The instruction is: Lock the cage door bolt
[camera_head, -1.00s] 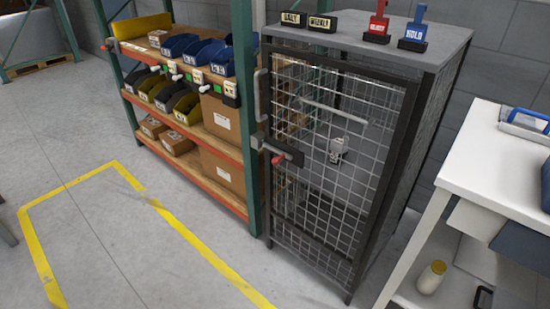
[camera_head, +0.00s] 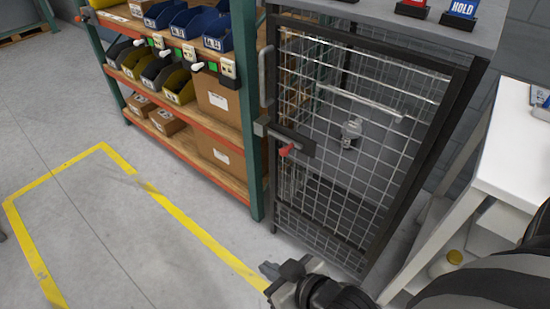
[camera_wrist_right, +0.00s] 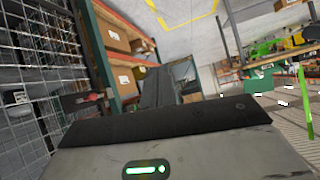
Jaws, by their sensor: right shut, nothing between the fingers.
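The cage door (camera_head: 345,140) is wire mesh in a dark frame and looks shut. The bolt (camera_head: 290,143) is a dark horizontal bar at the door's left edge, with a red handle (camera_head: 288,149) pointing forward. How far the bolt reaches into the frame I cannot tell. In the right wrist view the red bolt handle (camera_wrist_right: 90,97) shows at the left, beside the mesh. My right gripper (camera_head: 281,270) is shut and empty, low in front of the cage, below the bolt and apart from it. My left gripper is not in view.
A shelf rack (camera_head: 188,145) with bins and boxes stands left of the cage. A white table (camera_head: 515,150) stands at the right. Signs (camera_head: 460,10) stand on the cage top. The floor inside the yellow line (camera_head: 170,205) is clear.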

